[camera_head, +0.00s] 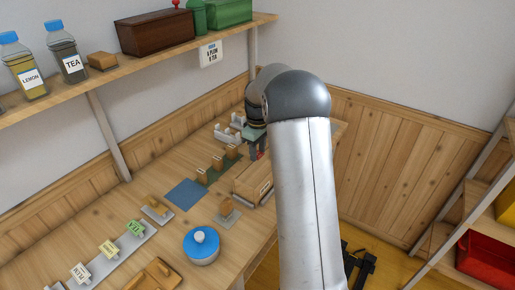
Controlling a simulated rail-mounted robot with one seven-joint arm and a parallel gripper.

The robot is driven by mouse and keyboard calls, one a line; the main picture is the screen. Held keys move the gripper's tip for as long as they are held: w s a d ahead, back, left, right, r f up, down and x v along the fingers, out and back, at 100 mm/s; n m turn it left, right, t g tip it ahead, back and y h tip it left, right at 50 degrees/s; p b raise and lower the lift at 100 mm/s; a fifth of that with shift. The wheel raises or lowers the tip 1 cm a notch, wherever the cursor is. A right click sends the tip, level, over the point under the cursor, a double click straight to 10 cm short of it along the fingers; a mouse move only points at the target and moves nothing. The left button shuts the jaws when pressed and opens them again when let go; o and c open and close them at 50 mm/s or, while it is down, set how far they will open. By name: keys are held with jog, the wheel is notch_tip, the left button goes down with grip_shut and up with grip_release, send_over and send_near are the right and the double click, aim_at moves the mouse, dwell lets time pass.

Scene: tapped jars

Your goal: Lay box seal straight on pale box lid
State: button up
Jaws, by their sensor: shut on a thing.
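The pale wooden box (253,181) stands near the right edge of the bench, with its pale lid facing up. My gripper (257,156) is beyond the box's far end, partly hidden by my arm. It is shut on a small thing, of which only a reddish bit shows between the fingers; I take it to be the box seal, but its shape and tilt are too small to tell. I cannot tell the exact gap between the held piece and the lid.
Small wooden blocks (217,163) stand in a row on a dark green strip left of the box. A blue mat (187,194), a blue round lidded pot (202,246) and a rack of labelled tags (108,249) lie nearer. A shelf (130,62) with jars runs above.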

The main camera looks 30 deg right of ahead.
aim_at(258, 171)
jog(key=shift+f+b, duration=1.85)
jog(key=shift+f, duration=1.35)
jog(key=shift+f, duration=0.15)
jog(key=o, duration=1.1)
jog(key=shift+r+p, duration=2.3)
jog(key=shift+r, duration=1.2)
